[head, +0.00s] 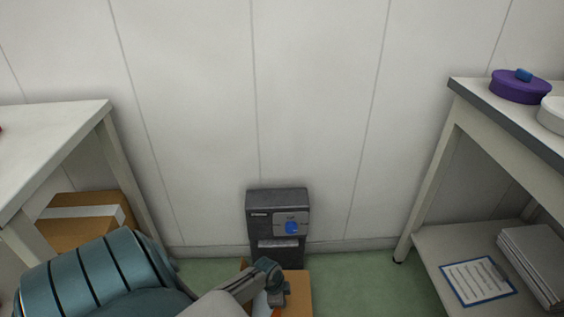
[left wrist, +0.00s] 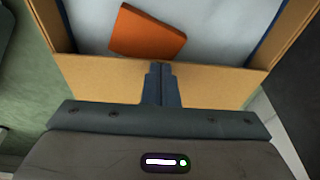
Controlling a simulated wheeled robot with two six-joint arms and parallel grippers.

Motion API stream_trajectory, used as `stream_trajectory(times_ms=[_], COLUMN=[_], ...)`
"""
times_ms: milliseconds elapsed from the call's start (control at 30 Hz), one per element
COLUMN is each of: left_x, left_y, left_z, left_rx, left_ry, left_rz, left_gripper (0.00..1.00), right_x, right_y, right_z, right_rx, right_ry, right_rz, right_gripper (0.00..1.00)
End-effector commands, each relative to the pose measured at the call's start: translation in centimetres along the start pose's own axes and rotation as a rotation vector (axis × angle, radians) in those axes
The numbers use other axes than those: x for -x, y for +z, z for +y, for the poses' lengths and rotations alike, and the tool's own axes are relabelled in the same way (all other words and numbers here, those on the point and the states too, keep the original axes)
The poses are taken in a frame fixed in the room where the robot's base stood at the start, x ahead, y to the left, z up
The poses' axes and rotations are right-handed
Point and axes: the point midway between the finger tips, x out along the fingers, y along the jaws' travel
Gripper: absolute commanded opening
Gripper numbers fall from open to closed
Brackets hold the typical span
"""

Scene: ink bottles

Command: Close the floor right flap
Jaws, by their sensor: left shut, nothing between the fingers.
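An open cardboard box (head: 300,288) is on the floor, at the bottom edge of the head view. In the left wrist view its tan cardboard panel (left wrist: 95,80) runs across the middle, with a pale interior beyond it. I cannot tell which panel is the right flap. An orange piece (left wrist: 146,34) lies inside the box. My left gripper (head: 277,300) is over the box in the head view. Its fingers (left wrist: 161,68) are together and empty, overlapping the panel in the wrist view; contact is unclear. My right gripper is not in view.
A shelf table (head: 505,125) is at right. Green floor (head: 370,285) is clear between.

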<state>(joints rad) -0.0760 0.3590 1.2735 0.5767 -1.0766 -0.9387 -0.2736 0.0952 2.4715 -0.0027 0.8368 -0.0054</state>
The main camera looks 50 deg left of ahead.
Motion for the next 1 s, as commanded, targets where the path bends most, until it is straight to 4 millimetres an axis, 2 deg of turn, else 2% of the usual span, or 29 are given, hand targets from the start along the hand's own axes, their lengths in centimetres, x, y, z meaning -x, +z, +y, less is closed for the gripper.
stream_trajectory(times_ms=[533, 767, 833, 1000], left_x=[1.7, 1.6, 1.6, 4.2], left_y=[-0.4, -0.3, -0.3, -1.3], left_z=[0.0, 0.0, 0.0, 0.2], left_rx=[0.0, 0.0, 0.0, 0.003], left_ry=[0.0, 0.0, 0.0, -0.001], left_rz=[-0.001, 0.0, 0.0, 0.0], left_gripper=[0.0, 0.0, 0.0, 0.0], right_x=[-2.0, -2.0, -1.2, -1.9], right_y=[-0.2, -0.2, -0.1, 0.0], right_z=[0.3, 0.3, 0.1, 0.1], right_rx=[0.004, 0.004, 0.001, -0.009], right_ry=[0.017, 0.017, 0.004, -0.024], right_rz=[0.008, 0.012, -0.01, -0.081], right_gripper=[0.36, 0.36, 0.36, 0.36])
